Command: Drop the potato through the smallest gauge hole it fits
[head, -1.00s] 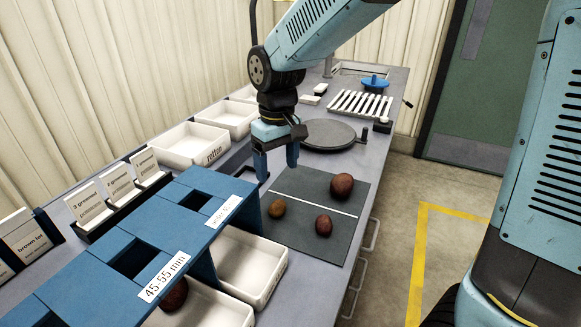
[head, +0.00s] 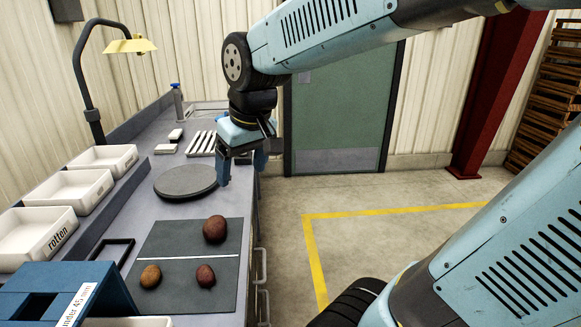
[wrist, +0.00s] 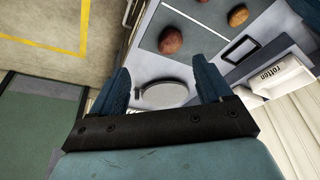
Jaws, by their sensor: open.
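Three potatoes lie on the dark mat (head: 180,245) with a white line: a large dark red-brown one (head: 215,229) beyond the line, a smaller reddish one (head: 206,276) and a small brown one (head: 150,276) on the near side. The blue gauge stand (head: 110,287) shows only partly at lower left, with an "under 45 mm" label (head: 77,305) and one dark hole (head: 37,307); the rest is cut off. My gripper (head: 242,172) is open and empty, pointing down near the bench's right edge, beside the round grey plate (head: 185,180). The wrist view shows its spread fingers (wrist: 164,86).
White bins (head: 38,235), one marked "rotten", line the bench's left side. A slatted white rack (head: 202,143) and a yellow lamp (head: 130,46) stand farther back. A black frame (head: 112,252) lies left of the mat. The floor right of the bench is clear.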

